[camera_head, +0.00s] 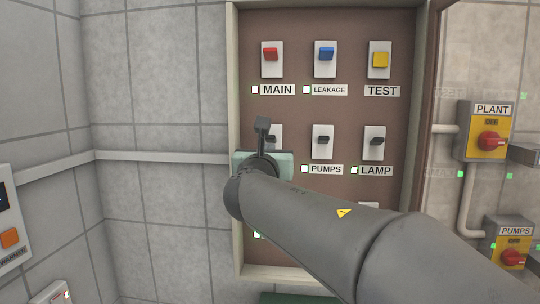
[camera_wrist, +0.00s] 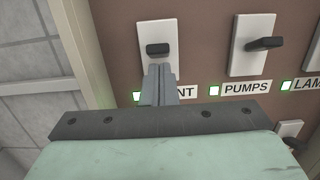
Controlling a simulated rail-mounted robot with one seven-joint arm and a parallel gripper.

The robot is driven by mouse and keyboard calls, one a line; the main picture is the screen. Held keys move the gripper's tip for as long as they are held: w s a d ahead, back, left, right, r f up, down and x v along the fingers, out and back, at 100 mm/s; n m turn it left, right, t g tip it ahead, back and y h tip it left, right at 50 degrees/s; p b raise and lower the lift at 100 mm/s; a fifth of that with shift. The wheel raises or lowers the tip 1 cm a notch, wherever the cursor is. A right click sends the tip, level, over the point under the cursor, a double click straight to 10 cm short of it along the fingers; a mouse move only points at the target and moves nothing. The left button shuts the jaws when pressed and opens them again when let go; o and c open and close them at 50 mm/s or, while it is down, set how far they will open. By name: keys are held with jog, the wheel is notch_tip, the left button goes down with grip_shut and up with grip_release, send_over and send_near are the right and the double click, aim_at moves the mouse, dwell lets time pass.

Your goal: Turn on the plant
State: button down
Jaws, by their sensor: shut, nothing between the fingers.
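A white switch plate with a black lever (camera_wrist: 157,49) is at the top of the wrist view. My shut, empty gripper (camera_wrist: 160,68) is just below the lever; I cannot tell whether they touch. The gripper partly hides the label under the switch (camera_wrist: 188,92), leaving "NT" readable, and a lit green lamp (camera_wrist: 137,97) shows beside it. In the head view, my arm covers much of this switch (camera_head: 276,135). A yellow-fronted PLANT box (camera_head: 480,122) with a red rotary knob (camera_head: 490,141) is on the right and reads OFF.
The PUMPS switch (camera_head: 322,141) and LAMP switch (camera_head: 374,142) are to the right. MAIN (camera_head: 272,60), LEAKAGE (camera_head: 325,59) and TEST (camera_head: 380,60) are above. A PUMPS box (camera_head: 509,243) is at lower right. The panel's raised frame (camera_head: 233,65) is close on the left.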

notch_tip(320, 180, down, 3)
jog(key=s+b, duration=0.2)
jog(key=b, duration=0.2)
jog(key=s+r, duration=0.6)
jog(key=shift+s+a+r+p, duration=0.2)
jog(key=shift+s+a+p, duration=0.15)
jog(key=shift+s+p, duration=0.05)
